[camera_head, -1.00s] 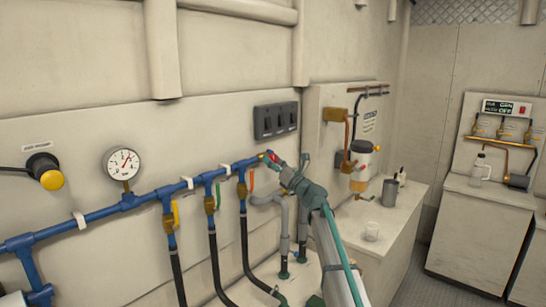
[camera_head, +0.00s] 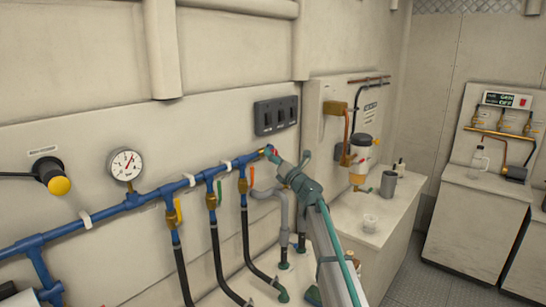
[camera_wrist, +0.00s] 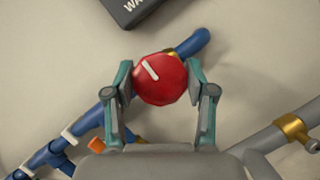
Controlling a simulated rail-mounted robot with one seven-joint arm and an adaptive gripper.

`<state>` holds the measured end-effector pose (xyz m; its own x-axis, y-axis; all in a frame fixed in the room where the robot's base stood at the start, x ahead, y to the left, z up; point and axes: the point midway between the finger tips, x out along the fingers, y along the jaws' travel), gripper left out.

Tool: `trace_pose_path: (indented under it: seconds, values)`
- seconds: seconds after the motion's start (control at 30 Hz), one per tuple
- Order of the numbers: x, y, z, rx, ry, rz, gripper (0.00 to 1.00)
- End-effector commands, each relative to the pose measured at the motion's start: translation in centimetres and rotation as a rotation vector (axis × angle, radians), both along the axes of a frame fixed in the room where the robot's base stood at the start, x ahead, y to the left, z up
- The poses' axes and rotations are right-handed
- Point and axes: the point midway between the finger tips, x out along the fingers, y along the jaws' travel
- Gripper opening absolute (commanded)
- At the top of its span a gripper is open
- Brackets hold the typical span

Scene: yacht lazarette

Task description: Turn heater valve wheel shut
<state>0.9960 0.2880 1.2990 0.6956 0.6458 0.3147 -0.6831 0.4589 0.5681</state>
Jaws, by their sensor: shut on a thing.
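The red valve wheel (camera_wrist: 160,80) sits at the end of the blue pipe (camera_head: 140,202) on the wall panel. It has a white line marking that slants from upper left to lower right in the wrist view. My gripper (camera_wrist: 160,84) has one finger on each side of the wheel and is shut on it. In the head view my gripper (camera_head: 274,156) reaches the right end of the blue pipe, and only a small bit of red shows there.
Several yellow, green and orange lever valves with black hoses hang below the pipe. A pressure gauge (camera_head: 126,164) and a yellow knob (camera_head: 59,186) are at left. A dark switch panel (camera_head: 276,115) is just above. A counter (camera_head: 372,218) with a cup and mug stands at right.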

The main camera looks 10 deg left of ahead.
Motion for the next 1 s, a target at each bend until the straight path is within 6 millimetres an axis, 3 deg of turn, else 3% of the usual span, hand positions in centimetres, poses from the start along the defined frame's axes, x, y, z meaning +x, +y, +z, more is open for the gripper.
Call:
trace_pose_path:
  seconds: [0.1,0.13,0.27,0.67,1.0]
  values:
    - [0.0,0.0,0.0,0.003,0.001,0.000,0.20]
    - [0.0,0.0,0.0,0.003,0.001,0.000,0.58]
    - [0.0,0.0,0.0,0.001,0.001,0.001,0.80]
    - [-0.2,-0.1,-0.1,0.000,0.000,0.000,0.80]
    - [-3.0,-2.6,-1.3,0.000,0.000,0.000,0.80]
